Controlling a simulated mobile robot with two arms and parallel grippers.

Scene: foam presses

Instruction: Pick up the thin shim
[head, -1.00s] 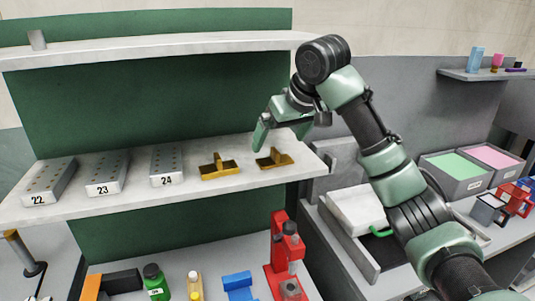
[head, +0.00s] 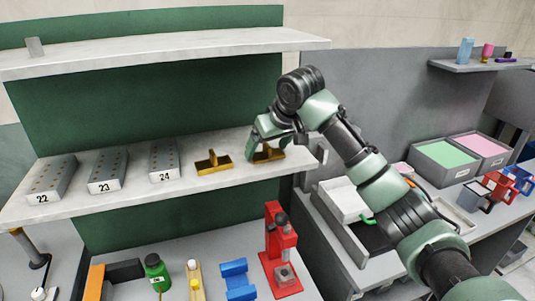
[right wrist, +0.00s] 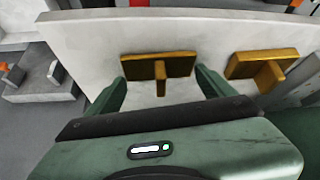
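Two gold pieces, each a flat plate with an upright tab, stand on the middle shelf. I cannot tell from labels which is the thin shim. The left gold piece (head: 213,164) is clear of my gripper. The right gold piece (head: 270,155) is partly hidden by my right gripper (head: 266,143), which is low over it. In the right wrist view the open fingers (right wrist: 161,82) are on either side of the near gold piece (right wrist: 158,66), with visible gaps. The other gold piece (right wrist: 262,66) lies to the right there. My left gripper is out of view.
Grey blocks numbered 22 (head: 51,181), 23 (head: 108,172) and 24 (head: 164,162) line the shelf (head: 125,201) to the left. An upper shelf (head: 170,50) runs above. Below stands a red press (head: 280,250). Bins with green (head: 447,157) and pink foam are at right.

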